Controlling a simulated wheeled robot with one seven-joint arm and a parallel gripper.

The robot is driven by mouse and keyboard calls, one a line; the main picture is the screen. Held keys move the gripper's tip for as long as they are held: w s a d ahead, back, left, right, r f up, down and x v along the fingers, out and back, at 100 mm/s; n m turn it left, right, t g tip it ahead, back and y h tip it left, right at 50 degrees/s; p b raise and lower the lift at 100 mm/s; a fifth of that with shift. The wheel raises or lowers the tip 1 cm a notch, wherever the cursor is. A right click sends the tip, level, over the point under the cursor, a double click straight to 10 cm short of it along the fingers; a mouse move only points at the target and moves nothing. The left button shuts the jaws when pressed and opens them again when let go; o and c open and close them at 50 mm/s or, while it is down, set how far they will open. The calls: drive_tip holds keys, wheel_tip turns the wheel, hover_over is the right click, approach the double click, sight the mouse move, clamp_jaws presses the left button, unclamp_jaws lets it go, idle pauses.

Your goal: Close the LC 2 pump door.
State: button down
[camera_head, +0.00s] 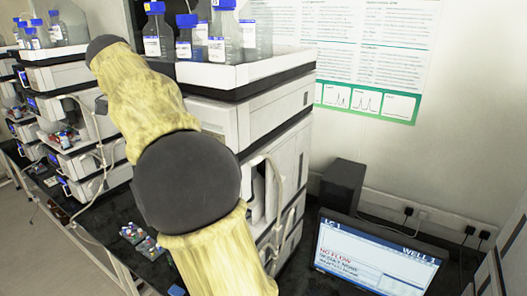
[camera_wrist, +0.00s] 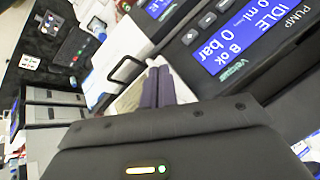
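In the wrist view a pump's front panel (camera_wrist: 235,45) fills the upper right, its blue screen reading IDLE, 0 bar and B ok. My gripper (camera_wrist: 158,72) has its two dark fingers side by side with almost no gap, pointing in just left of this panel. A black loop handle (camera_wrist: 126,70) on a pale panel is close to the left of the fingertips; I cannot tell whether that panel is the pump door, or whether the fingers touch it. In the head view my arm covers much of the nearest stack (camera_head: 285,110), and my gripper is hidden. No LC 2 label is readable.
Reagent bottles (camera_head: 222,35) with blue caps stand in a white tray on the nearest stack. More instrument stacks (camera_head: 75,140) line the bench to the left. A monitor (camera_head: 370,258) reading LC 1 and NO FLOW stands right. Small vial racks (camera_head: 140,240) lie on the bench.

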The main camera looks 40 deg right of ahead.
drive_tip(key=shift+w+d, duration=0.1)
drive_tip(key=shift+w, duration=0.15)
drive_tip(key=shift+s, duration=0.1)
idle(0.4)
drive_tip(key=a+r+p, duration=0.1)
drive_tip(key=a+r, duration=0.7)
drive_tip(key=a, duration=0.1)
drive_tip(key=shift+s+a, duration=0.3)
drive_tip(key=shift+s, duration=0.15)
drive_tip(key=shift+w, duration=0.1)
